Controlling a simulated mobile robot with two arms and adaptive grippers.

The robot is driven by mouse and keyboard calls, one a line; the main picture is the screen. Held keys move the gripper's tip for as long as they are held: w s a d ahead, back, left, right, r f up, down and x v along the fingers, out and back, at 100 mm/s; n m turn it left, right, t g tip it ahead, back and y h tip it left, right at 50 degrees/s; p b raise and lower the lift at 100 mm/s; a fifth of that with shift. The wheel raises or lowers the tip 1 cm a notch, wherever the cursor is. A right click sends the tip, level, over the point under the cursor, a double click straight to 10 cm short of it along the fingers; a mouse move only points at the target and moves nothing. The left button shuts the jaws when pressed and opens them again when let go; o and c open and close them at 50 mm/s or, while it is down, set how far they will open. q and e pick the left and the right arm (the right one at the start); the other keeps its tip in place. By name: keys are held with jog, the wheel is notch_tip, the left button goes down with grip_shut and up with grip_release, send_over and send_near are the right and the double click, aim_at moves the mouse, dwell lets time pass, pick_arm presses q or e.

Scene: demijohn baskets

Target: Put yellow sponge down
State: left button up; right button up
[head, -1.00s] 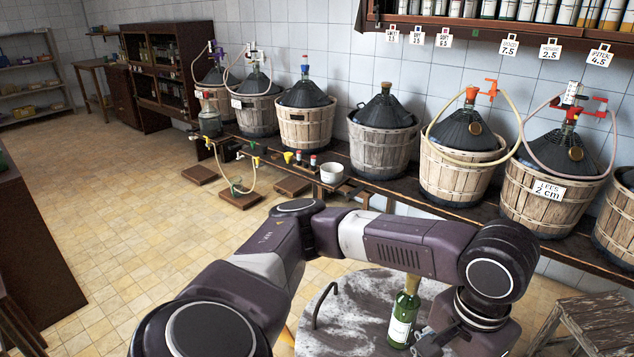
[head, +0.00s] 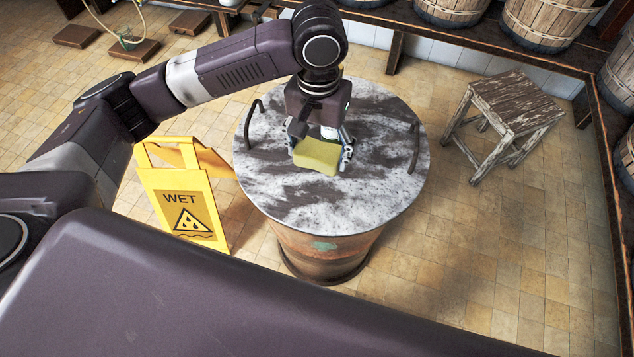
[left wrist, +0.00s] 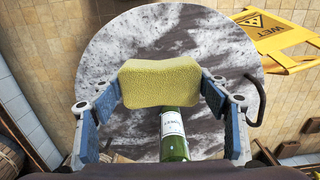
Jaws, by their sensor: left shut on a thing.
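The yellow sponge (head: 317,155) is a block held between the fingers of my left gripper (head: 319,148). It is over the round, grey-and-white worn top (head: 385,180) of a drum-like stand. I cannot tell whether its underside touches the top. In the left wrist view the sponge (left wrist: 160,83) fills the space between the two blue-padded fingers of the left gripper (left wrist: 162,88). A green bottle with a white label (left wrist: 173,132) shows close to the sponge, partly hidden by it. In the head view the bottle is mostly hidden behind the gripper. My right gripper is not in view.
Two dark curved handles rise from the top, one left (head: 253,123) and one right (head: 414,148). A yellow wet-floor sign (head: 184,205) stands left of the drum. A worn wooden stool (head: 517,103) stands right. Much of the top is bare.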

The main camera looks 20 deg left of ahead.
pick_arm(q)
send_over(318, 191)
notch_tip(318, 191, down, 8)
jog(key=shift+s+r, duration=0.1)
jog(key=shift+r, duration=0.15)
notch_tip(318, 191, down, 5)
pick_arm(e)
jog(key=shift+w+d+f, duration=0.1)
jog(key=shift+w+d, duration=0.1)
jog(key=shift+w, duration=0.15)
pick_arm(q)
jog(key=o, duration=1)
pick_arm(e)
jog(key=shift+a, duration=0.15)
pick_arm(q)
notch_tip(318, 191, up, 12)
jog(key=shift+r, duration=0.1)
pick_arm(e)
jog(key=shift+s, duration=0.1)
